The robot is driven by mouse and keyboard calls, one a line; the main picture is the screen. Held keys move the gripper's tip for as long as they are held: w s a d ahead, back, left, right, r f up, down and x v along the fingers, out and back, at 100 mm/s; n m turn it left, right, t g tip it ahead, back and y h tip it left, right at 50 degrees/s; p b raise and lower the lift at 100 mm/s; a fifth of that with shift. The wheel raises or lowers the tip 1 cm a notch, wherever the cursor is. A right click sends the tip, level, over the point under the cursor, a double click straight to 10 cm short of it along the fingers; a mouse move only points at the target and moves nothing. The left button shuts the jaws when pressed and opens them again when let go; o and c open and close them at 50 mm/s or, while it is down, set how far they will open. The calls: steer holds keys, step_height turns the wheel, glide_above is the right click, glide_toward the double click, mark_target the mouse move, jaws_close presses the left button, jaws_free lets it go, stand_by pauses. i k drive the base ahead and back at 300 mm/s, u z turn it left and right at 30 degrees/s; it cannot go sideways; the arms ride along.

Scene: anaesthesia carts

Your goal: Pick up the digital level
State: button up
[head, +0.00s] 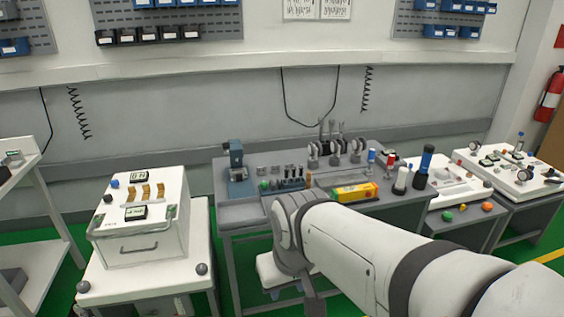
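A yellow bar-shaped thing (355,192) with a few small coloured marks lies near the front edge of the grey workbench. It looks like the digital level, but it is too small to be sure. My white arm reaches in from the lower right and passes in front of the bench, below and left of the yellow bar. The arm bends downward at its far end. My gripper's fingertips do not show. Nothing of my arm visibly touches the yellow bar.
The grey workbench (240,213) also bears a blue-grey vice (237,163), small metal parts and several bottles. A white cart with a drawered box (140,240) stands left. Light tables with small items stand right. My arm hides part of the bench front and a stool (268,270).

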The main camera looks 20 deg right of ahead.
mark_target(354, 193)
steer(key=z, duration=0.3)
steer(key=i, duration=1.3)
steer(key=z, duration=1.3)
steer(key=i, duration=0.55)
steer(key=z, duration=0.25)
steer(key=k, duration=0.65)
steer(key=z, duration=0.25)
steer(key=i, duration=0.65)
steer(key=u, duration=0.15)
